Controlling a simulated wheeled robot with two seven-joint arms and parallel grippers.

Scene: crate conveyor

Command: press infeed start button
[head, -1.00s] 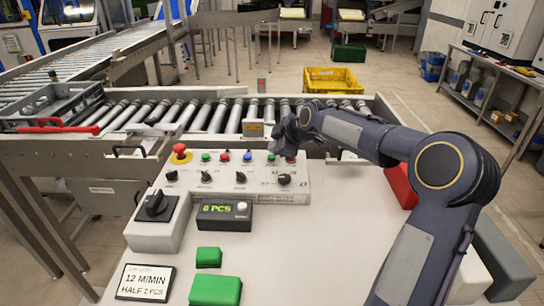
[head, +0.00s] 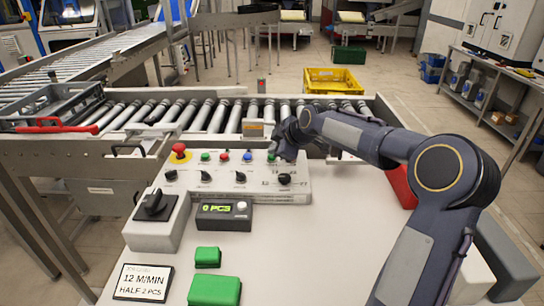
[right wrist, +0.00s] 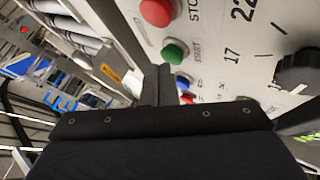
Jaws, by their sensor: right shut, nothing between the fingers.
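The control panel (head: 250,190) carries a row of buttons behind a row of black knobs. A green button (head: 271,156) sits near the row's right end, and another green button (head: 205,156) is further left. In the right wrist view the near green button (right wrist: 174,51) is labelled START, between a red stop button (right wrist: 157,11) and a blue button (right wrist: 184,82). My right gripper (head: 277,151) is shut and empty, its fingertips (right wrist: 158,70) close beside the right-hand green button. I cannot tell whether they touch it. It hides the red button in the head view.
A red emergency button (head: 179,149) stands at the panel's left end. A counter display (head: 224,215) reads 0 PCS. Green blocks (head: 214,290) and a sign (head: 143,282) lie in front. The roller conveyor (head: 205,116) runs behind the panel.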

